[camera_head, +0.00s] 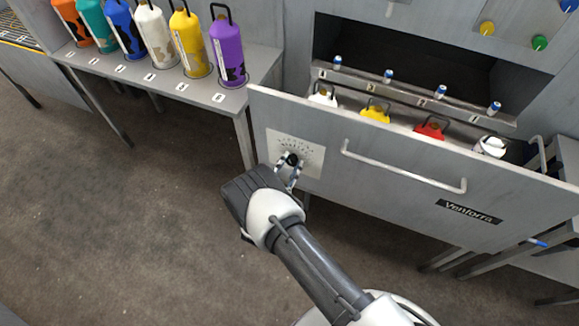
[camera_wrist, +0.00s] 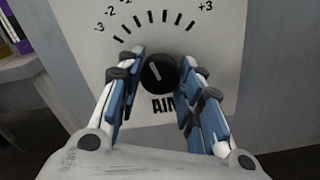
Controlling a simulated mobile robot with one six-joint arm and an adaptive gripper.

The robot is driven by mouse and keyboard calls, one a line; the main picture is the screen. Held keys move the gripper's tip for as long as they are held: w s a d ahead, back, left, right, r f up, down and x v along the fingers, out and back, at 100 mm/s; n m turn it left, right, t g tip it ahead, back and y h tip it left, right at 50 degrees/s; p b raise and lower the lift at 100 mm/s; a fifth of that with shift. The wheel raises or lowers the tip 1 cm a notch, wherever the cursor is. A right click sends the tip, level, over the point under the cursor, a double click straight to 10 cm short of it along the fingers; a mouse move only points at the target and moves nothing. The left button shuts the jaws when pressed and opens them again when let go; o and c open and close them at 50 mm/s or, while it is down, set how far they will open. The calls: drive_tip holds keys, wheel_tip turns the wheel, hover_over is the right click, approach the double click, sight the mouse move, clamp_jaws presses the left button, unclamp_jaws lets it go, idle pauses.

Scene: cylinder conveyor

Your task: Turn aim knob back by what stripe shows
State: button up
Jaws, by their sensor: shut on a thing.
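The black aim knob (camera_wrist: 159,73) sits on a pale dial plate (camera_wrist: 75,22) marked AIM, with a scale of ticks from -3 to +3. The knob's white pointer line leans up and left, toward the negative side. My gripper (camera_wrist: 160,82) is shut on the knob, one blue-padded finger on each side. In the head view, my gripper (camera_head: 291,172) reaches the dial plate (camera_head: 310,157) on the left part of the grey drawer front (camera_head: 325,120). I cannot make out a separate stripe that shows an amount.
The drawer stands open, holding white (camera_head: 323,97), yellow (camera_head: 375,113), red (camera_head: 430,129) and white (camera_head: 490,146) cylinders. A bar handle (camera_head: 400,172) juts out right of the dial. Several coloured cylinders stand on a numbered side table (camera_head: 190,92). Open floor lies left.

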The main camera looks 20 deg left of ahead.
drive_tip(key=o, duration=1.1)
drive_tip(key=shift+c, duration=0.2)
drive_tip(key=shift+s, duration=0.1)
drive_tip(key=s, duration=1.1)
drive_tip(key=shift+s+a, duration=0.4)
drive_tip(key=shift+a, duration=0.05)
